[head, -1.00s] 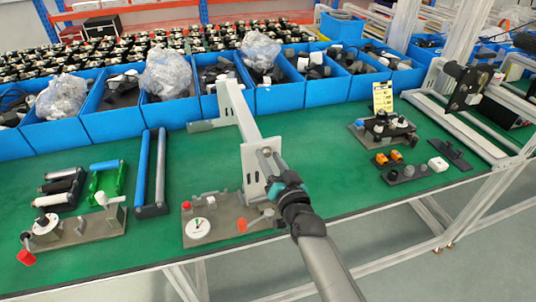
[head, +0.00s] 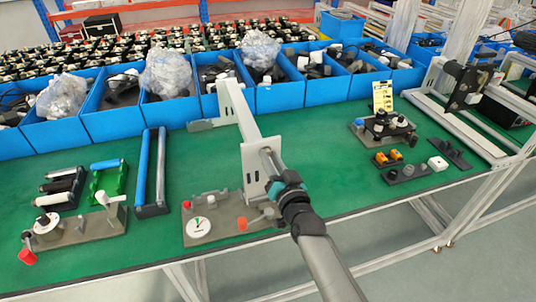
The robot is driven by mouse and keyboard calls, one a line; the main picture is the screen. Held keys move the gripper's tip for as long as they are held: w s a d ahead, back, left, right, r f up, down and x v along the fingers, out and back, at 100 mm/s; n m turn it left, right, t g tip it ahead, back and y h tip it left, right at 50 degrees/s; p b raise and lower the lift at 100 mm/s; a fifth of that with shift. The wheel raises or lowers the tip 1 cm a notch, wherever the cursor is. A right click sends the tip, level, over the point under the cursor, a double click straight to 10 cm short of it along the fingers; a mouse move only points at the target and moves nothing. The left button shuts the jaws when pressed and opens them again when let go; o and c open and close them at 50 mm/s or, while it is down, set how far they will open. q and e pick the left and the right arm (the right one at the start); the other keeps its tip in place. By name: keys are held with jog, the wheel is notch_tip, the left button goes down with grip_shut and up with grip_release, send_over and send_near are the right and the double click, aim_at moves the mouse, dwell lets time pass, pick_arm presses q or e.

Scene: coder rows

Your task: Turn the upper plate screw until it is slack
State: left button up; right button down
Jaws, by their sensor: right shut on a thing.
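An upright light grey plate (head: 252,172) stands near the front of the green bench, at the near end of a long pale rail (head: 236,105). My right gripper (head: 272,166) is at the right side of this plate, its arm coming in from the bottom right. It is shut at the plate's upper part, where the upper plate screw would be. The screw itself is hidden by the fingers and too small to make out. My left gripper is not in view.
A grey fixture with a white dial (head: 198,228) and red knobs lies below the plate. A similar fixture (head: 75,232) is at the left. Blue bins (head: 280,98) line the back.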

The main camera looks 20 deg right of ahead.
jog(key=n+p, duration=0.2)
jog(key=n, duration=0.1)
jog(key=shift+r+n, duration=0.15)
jog(key=shift+n, duration=0.25)
jog(key=n+p, duration=0.1)
jog(key=n, duration=0.5)
jog(key=c, duration=0.8)
grip_release()
jog(key=shift+c, duration=0.2)
